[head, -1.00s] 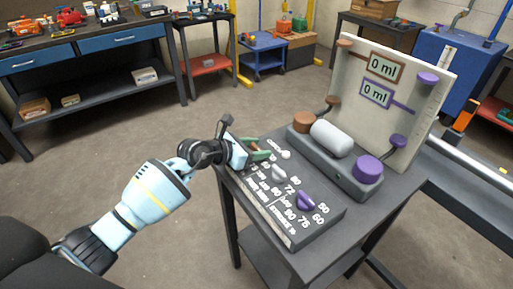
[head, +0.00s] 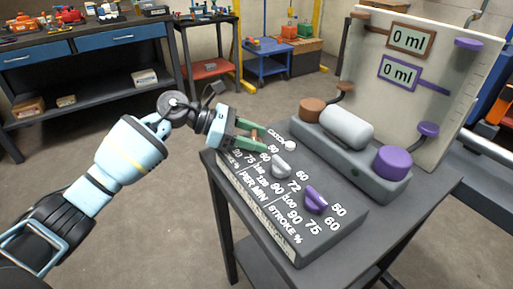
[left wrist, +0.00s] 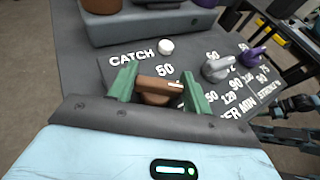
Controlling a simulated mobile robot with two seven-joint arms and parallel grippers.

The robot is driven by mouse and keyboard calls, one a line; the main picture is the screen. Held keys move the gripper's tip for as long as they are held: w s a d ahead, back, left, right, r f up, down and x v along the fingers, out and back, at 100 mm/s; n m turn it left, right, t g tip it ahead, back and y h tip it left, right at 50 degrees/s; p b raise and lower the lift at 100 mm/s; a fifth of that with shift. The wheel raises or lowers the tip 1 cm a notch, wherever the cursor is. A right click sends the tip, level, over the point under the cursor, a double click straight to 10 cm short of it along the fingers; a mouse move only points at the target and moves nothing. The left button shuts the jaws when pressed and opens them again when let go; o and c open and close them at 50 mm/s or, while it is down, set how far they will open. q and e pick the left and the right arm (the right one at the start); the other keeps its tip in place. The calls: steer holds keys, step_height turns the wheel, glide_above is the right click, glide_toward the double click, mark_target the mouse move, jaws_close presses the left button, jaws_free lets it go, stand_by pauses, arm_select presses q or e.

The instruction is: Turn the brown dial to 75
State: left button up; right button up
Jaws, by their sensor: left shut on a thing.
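The brown dial (left wrist: 154,91) sits on the sloped dark panel (head: 320,232) and shows in the left wrist view between the green fingers of my left gripper (left wrist: 158,88). The gripper is shut on it; in the head view the gripper (head: 249,138) reaches the panel's far left end and largely hides the dial. White numbers surround the dial; a 50 is readable by the left finger, and others are partly covered. The pale mark on the dial points to the right in the left wrist view. My right gripper is out of view.
On the panel are a grey dial (head: 281,167), a purple dial (head: 315,200) and a white button (head: 291,145) labelled CATCH. Behind stands a grey pump unit (head: 345,165) with a white cylinder, and a board with two displays (head: 411,39) reading 0 ml.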

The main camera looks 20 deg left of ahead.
arm_select(q)
steer(key=shift+f+m+g+h+b, duration=0.15)
steer(key=shift+m+g+h+b, duration=0.15)
steer(key=shift+m+g+b, duration=0.7)
steer(key=shift+g+b, duration=0.3)
steer(key=shift+b, duration=0.15)
steer(key=o, duration=0.9)
steer(key=shift+o, duration=0.4)
